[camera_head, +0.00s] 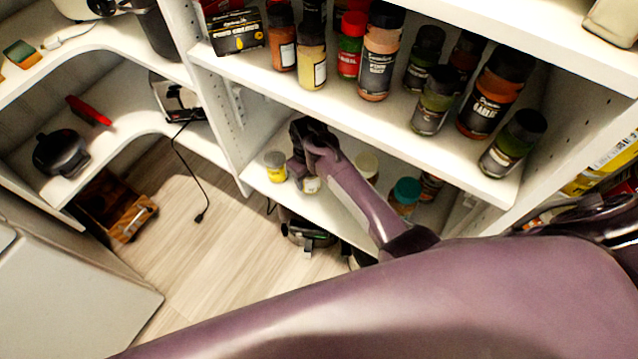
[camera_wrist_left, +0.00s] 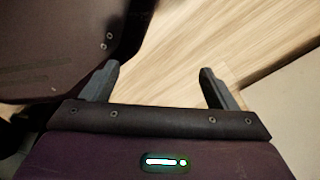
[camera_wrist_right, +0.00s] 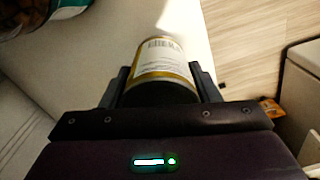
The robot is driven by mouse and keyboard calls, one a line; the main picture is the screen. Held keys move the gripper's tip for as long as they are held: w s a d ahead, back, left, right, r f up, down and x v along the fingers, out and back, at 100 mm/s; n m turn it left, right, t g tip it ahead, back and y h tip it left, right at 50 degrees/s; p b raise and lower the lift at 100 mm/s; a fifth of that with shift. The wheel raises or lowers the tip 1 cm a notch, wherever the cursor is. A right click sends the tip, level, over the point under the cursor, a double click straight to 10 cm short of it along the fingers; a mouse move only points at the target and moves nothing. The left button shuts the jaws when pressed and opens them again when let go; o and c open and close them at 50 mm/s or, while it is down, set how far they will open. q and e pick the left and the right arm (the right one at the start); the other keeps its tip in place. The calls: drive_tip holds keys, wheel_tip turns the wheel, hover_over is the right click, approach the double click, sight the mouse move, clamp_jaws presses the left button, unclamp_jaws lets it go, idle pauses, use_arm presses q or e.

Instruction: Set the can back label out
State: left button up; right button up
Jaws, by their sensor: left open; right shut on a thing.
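A small can (camera_wrist_right: 160,62) with a white label and gold rim is held in my right gripper (camera_wrist_right: 160,78). In the right wrist view it lies between both fingers, with a barcode and fine print showing on its label. In the head view the can (camera_head: 311,185) is at the lower shelf, mostly hidden by my right gripper (camera_head: 305,172). I cannot tell whether its base touches the shelf. My left gripper (camera_wrist_left: 158,75) is open and empty over the floor in the left wrist view.
A yellow jar (camera_head: 275,168) stands just left of the can on the lower shelf (camera_head: 262,187). A cream-lidded jar (camera_head: 366,166) and a teal-lidded jar (camera_head: 405,193) stand to the right. The spice shelf (camera_head: 330,95) above holds several bottles and overhangs my right arm.

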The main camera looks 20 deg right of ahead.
sight(310, 183)
drive_tip(key=shift+w+f+b, duration=0.1)
drive_tip(key=shift+f+b, duration=0.85)
drive_tip(key=shift+b, duration=0.2)
drive_tip(key=shift+f+b, duration=0.5)
drive_tip(key=shift+b, duration=0.15)
use_arm(q)
drive_tip(key=w+d+r, duration=0.2)
drive_tip(key=w+r, duration=0.2)
drive_tip(key=w, duration=0.3)
drive_tip(key=shift+w+r+b, duration=0.35)
drive_tip(key=shift+w, duration=0.05)
use_arm(e)
drive_tip(key=shift+f, duration=0.25)
use_arm(q)
drive_tip(key=shift+d, duration=0.1)
use_arm(e)
drive_tip(key=shift+f, duration=0.2)
drive_tip(key=o, duration=1.4)
drive_tip(key=shift+f, duration=0.1)
